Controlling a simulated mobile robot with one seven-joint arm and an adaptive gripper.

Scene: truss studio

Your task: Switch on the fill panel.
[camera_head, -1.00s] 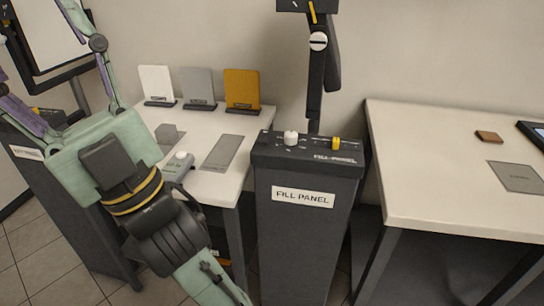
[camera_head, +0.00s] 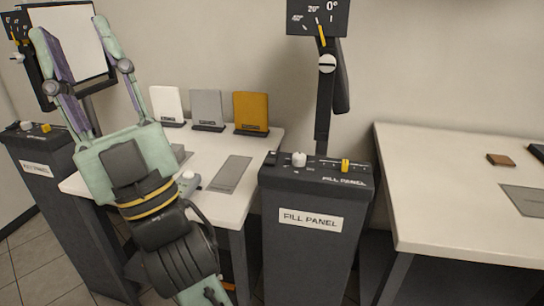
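The fill panel stand (camera_head: 312,245) is a dark grey pedestal with a white "FILL PANEL" label (camera_head: 311,219), right of centre. Its top carries a white round knob (camera_head: 299,159) and a yellow slider (camera_head: 345,165) on a marked scale. A dark post rises behind it to a tilt dial (camera_head: 318,17) with a yellow pointer; the panel above is out of frame. My gripper (camera_head: 82,48) has its two green and purple fingers spread wide apart, pointing up at left, with nothing between them close by. It is well left of the fill panel controls.
A second dark pedestal (camera_head: 48,190) with a white lit-looking panel stands at far left, behind my fingers. A white table (camera_head: 225,206) holds white, grey and yellow cards (camera_head: 251,112). Another table (camera_head: 440,205) at right holds a brown block (camera_head: 500,160). Space above the fill panel controls is clear.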

